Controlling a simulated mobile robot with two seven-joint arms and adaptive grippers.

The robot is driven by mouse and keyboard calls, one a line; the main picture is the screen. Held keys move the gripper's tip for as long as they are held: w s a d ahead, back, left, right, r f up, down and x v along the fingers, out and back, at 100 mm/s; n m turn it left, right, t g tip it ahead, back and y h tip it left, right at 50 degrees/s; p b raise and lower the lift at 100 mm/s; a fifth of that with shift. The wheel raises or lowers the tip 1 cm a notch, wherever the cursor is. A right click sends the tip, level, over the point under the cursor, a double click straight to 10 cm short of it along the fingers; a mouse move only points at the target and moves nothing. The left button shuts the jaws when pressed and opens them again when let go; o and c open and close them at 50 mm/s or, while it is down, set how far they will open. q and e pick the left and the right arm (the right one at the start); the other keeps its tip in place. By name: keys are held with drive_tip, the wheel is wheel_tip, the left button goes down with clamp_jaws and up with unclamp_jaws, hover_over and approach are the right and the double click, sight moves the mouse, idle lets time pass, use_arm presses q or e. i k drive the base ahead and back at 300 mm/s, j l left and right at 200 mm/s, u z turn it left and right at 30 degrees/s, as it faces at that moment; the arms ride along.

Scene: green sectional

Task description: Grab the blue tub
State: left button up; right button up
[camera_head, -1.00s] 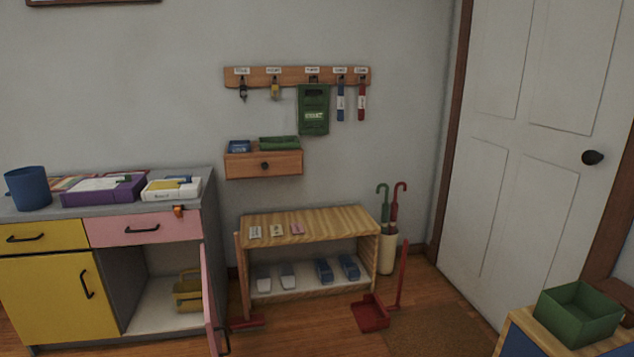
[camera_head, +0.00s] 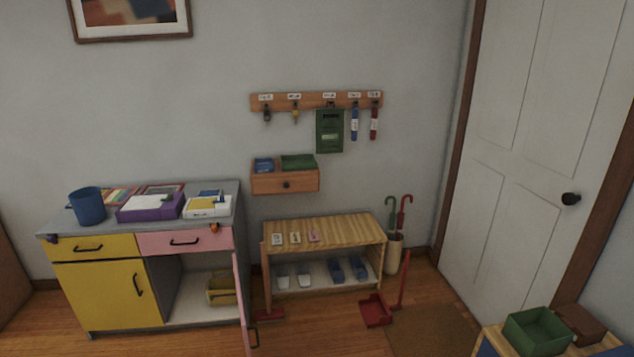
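A round blue container (camera_head: 88,206) stands upright at the left on top of the grey cabinet (camera_head: 62,222). A smaller, low blue tub (camera_head: 263,165) sits on the wooden wall drawer (camera_head: 270,184), left of a low green tub (camera_head: 298,161). I cannot tell which of the two blue ones the name means. Neither of my grippers is in view, and nothing of my arms shows.
The cabinet's pink lower door (camera_head: 243,300) stands open into the room. A wooden shoe bench (camera_head: 350,232) stands below the wall drawer. A red dustpan (camera_head: 376,310) lies on the floor. A green open box (camera_head: 538,332) sits at the lower right.

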sight(90, 210)
drive_tip(key=i+l+u, duration=0.1)
drive_tip(key=u, duration=0.65)
drive_tip(key=i+l+u, duration=0.2)
drive_tip(key=l, duration=0.15)
drive_tip(key=l+u, duration=0.4)
drive_tip(key=l, duration=0.25)
drive_tip(key=i+l, duration=0.1)
drive_tip(key=l, duration=0.4)
drive_tip(key=i+l, duration=0.1)
drive_tip(key=l, duration=0.4)
drive_tip(key=u, duration=0.05)
